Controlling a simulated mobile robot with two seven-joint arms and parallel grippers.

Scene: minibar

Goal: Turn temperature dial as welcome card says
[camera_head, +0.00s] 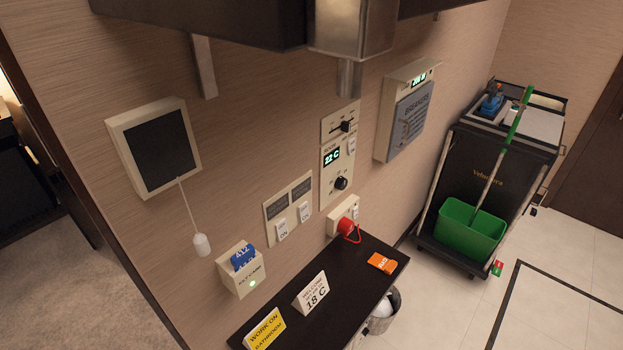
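The temperature dial (341,183) is a round black knob on a cream wall panel (328,195), below a small lit display (332,157) that reads 22 C. The welcome card (311,293) is a white tent card on the dark narrow shelf; its large line reads 18 C, and its smaller print is hard to read. Neither of my grippers is in view, and nothing touches the dial or the card.
A slider (345,127) sits above the display. Light switches (282,231), a socket with a red plug (347,229) and a key-card holder (242,268) are nearby. A cleaning cart (480,180) stands right.

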